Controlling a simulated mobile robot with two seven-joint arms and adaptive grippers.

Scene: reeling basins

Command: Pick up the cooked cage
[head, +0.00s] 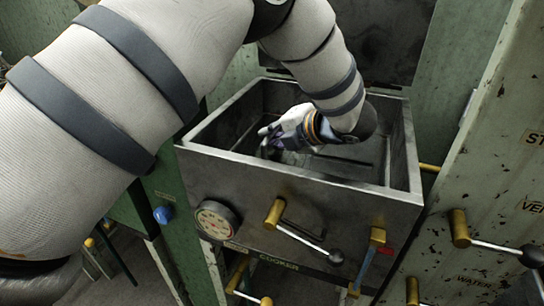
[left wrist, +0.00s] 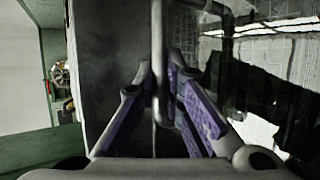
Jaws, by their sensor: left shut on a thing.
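My left arm reaches down into the open metal cooker (head: 310,190), and my left gripper (head: 268,143) is low inside it. In the left wrist view, the gripper (left wrist: 159,80) has its two purple-padded fingers on either side of a thin grey metal bar (left wrist: 158,40), and it is shut on this bar. The bar looks like the handle of the cage. Wire mesh (left wrist: 272,62), which looks like part of the cage, shows on the right of that view. In the head view the cage is mostly hidden by my arm and the cooker walls. My right gripper is not in view.
The cooker's lid (head: 385,40) stands open behind it. A round gauge (head: 215,222) and a brass-ended lever (head: 303,238) are on its front. A green panel (head: 490,150) with more levers stands close on the right. The cooker walls closely surround the gripper.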

